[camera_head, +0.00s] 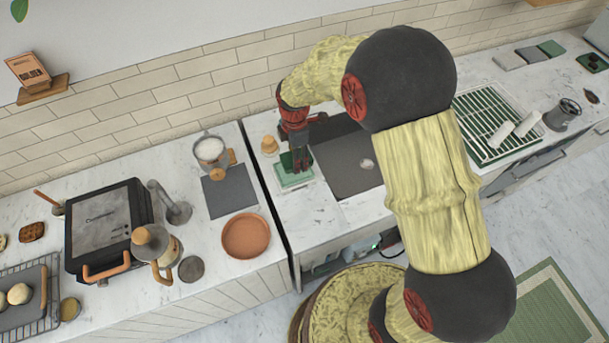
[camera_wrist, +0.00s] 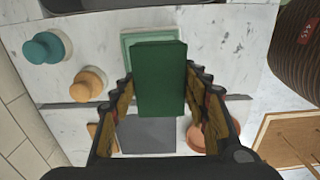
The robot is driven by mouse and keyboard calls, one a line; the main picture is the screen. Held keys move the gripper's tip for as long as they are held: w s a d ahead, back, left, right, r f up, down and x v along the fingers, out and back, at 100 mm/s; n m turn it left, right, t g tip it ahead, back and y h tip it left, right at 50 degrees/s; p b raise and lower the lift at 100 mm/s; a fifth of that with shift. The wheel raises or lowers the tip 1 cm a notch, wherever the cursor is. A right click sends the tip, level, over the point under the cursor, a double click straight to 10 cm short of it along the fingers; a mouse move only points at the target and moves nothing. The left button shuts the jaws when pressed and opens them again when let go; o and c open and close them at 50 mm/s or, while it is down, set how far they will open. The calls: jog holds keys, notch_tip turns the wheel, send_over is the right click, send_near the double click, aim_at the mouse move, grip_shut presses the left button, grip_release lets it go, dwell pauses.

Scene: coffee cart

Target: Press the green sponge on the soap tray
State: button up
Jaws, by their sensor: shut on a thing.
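My gripper (camera_head: 298,164) is shut on the green sponge (camera_head: 287,161), a dark green block that shows clearly between the two fingers in the wrist view (camera_wrist: 158,80). The soap tray (camera_head: 296,182) is a pale green rectangular tray on the marble counter, just left of the dark sink area in the head view. The sponge is at the tray, and in the wrist view it covers much of the tray (camera_wrist: 128,42). I cannot tell whether the sponge touches the tray. My gripper hides part of the tray in the head view.
A wooden-knobbed item (camera_head: 269,145) stands close behind the tray. A teal-knobbed item (camera_wrist: 47,47) stands near it in the wrist view. A grey mat (camera_head: 229,191) and a terracotta dish (camera_head: 246,236) lie left, across a dark counter gap. The counter in front of the tray is clear.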

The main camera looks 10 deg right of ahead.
jog(key=shift+w+a+r, duration=0.45)
jog(key=shift+w+a, duration=0.05)
jog(key=shift+w, duration=0.25)
jog(key=shift+f+b, duration=1.85)
jog(key=shift+f, duration=1.1)
jog(key=shift+s+f+b, duration=0.15)
jog(key=shift+f+b, duration=0.4)
jog(key=shift+f, duration=0.55)
jog(key=shift+r, duration=0.15)
jog(key=shift+r+p, duration=2.25)
jog(key=shift+r, duration=1.2)
jog(key=shift+f, duration=0.1)
